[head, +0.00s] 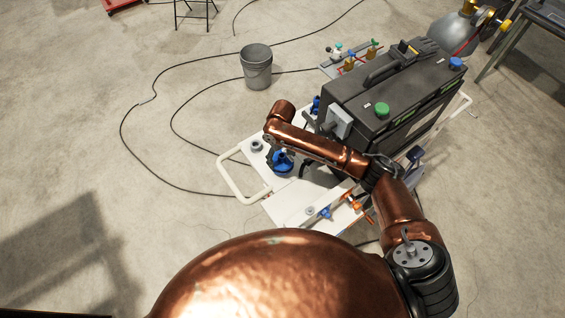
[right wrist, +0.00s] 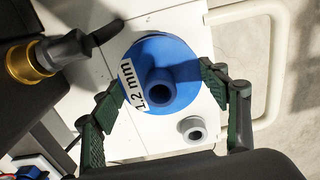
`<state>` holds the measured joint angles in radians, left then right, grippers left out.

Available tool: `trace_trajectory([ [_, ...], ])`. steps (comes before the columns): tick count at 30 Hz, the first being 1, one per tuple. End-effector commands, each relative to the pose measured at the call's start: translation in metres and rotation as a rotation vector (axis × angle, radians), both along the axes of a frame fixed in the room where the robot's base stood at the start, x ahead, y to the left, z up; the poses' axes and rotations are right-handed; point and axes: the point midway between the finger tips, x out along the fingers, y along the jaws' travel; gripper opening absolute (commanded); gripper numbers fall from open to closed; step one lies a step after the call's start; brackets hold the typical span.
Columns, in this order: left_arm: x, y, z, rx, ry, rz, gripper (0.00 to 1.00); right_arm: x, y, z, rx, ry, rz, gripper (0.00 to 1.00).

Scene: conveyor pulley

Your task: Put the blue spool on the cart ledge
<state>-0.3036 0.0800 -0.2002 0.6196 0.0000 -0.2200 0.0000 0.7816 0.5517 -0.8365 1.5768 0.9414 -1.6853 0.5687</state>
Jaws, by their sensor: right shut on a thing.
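The blue spool (head: 283,167) shows in the head view below the tip of my right arm, over the white cart ledge (head: 240,164). In the right wrist view the spool (right wrist: 182,58) faces me with its hollow hub and a white "1,2 mm" label. My right gripper (right wrist: 162,88) is shut on it, with one green-padded finger at each side of the rim. The white ledge (right wrist: 190,22) lies behind the spool; I cannot tell whether they touch. In the head view my right gripper (head: 281,156) is partly hidden by its wrist. My left gripper is not in view.
A grey ring-shaped part (right wrist: 192,130) stands on the ledge close to the spool. A white tube handle (head: 232,184) rims the cart's end. A large black machine (head: 385,95) stands on the cart beside my arm. A grey bucket (head: 257,67) and black cables lie beyond on the floor.

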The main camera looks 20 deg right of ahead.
Motion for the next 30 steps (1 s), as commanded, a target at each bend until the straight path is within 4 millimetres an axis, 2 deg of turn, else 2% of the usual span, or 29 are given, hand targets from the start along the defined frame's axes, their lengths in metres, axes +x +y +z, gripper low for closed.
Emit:
trace_trajectory([
  [10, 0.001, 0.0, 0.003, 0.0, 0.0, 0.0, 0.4, 0.0, -0.003, -0.034, -0.002, -0.002, -0.003, 0.18],
  [21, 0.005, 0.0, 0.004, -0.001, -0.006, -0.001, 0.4, 0.0, -0.002, -0.039, 0.0, -0.003, -0.002, 0.18],
  [22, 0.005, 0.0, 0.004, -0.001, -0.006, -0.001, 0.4, -0.001, -0.002, -0.04, 0.0, 0.0, -0.002, 0.69],
  [30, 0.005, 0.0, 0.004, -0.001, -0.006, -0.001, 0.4, -0.001, -0.002, -0.04, 0.0, 0.0, -0.002, 0.85],
])
